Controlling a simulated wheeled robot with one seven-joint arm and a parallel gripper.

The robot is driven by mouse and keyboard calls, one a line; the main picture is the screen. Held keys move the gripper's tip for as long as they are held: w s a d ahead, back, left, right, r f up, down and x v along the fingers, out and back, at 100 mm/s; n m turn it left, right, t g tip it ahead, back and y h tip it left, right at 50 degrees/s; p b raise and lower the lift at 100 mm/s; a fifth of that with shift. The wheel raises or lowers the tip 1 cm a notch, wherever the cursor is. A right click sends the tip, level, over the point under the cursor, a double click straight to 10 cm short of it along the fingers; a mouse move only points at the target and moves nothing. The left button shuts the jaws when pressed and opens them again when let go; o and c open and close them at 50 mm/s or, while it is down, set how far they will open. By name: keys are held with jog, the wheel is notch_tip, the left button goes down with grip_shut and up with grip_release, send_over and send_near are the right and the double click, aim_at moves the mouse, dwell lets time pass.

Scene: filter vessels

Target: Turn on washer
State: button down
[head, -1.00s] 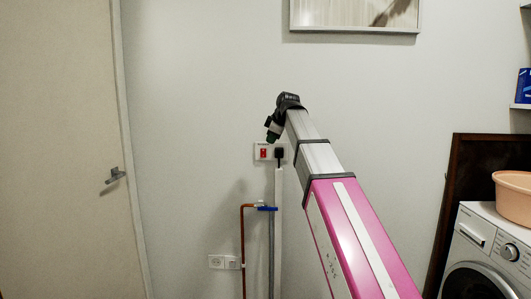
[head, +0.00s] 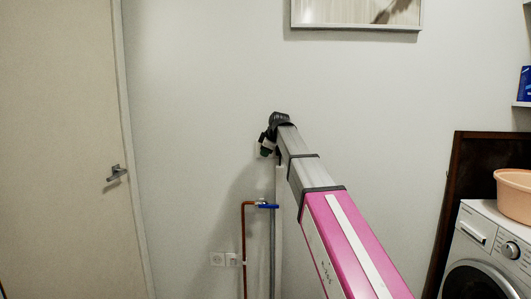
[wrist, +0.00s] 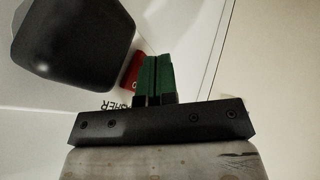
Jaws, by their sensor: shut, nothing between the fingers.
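The washer (head: 485,262) stands at the right edge of the head view, with its dial and round door partly cut off. In the wrist view, the green fingers of my gripper (wrist: 156,78) are together, with nothing between them. Just left of the fingertips is a red switch (wrist: 132,72), partly hidden by them. Part of the label "WASHER" (wrist: 116,105) shows below it. A black plug (wrist: 75,40) fills the upper left. In the head view, my gripper (head: 265,150) is at the wall and covers the switch panel. Contact with the switch cannot be told.
A copper pipe with a blue valve (head: 266,205) runs below my gripper. A door (head: 60,150) is at the left. An orange basin (head: 514,196) sits on the washer.

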jog(key=shift+w, duration=0.2)
jog(key=shift+w+f, duration=0.1)
jog(key=shift+w, duration=0.15)
dwell(0.4)
jog(key=shift+w+r, duration=0.1)
jog(key=shift+r, duration=0.8)
